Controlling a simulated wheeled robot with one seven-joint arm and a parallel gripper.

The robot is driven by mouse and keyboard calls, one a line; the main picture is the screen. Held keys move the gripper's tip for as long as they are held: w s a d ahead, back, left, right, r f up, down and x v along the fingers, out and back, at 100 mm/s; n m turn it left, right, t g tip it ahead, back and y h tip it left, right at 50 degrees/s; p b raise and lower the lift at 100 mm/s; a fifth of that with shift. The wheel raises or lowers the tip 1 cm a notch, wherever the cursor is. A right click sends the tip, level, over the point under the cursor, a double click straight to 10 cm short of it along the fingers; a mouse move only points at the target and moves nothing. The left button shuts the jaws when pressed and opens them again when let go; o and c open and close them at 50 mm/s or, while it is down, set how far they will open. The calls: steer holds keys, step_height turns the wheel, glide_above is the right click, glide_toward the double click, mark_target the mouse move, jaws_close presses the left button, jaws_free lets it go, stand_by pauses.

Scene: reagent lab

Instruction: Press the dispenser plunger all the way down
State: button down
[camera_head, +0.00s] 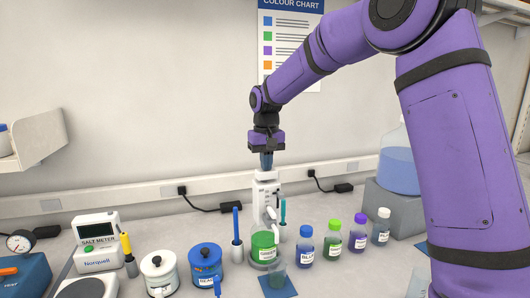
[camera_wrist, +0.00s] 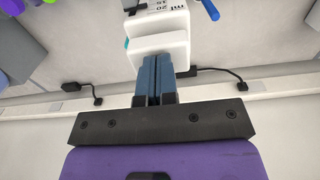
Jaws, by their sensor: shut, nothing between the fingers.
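My gripper (camera_head: 266,168) points straight down over the dispenser. Its blue fingers are shut together and hold nothing, as the wrist view also shows (camera_wrist: 155,62). The fingertips are right at the white top; I cannot tell whether they touch it. The fingers partly hide the plunger head.
Reagent bottles (camera_head: 333,240) stand to the right. A blue jar (camera_head: 205,264), a white jar (camera_head: 159,273) and a salt meter (camera_head: 97,243) stand to the left. Upright pens flank the dispenser closely.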

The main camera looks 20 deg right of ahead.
steer(key=shift+f, duration=0.4)
steer(key=shift+r, duration=0.1)
stand_by(0.5)
step_height(320, 180, up, 9)
stand_by(1.1)
stand_by(0.3)
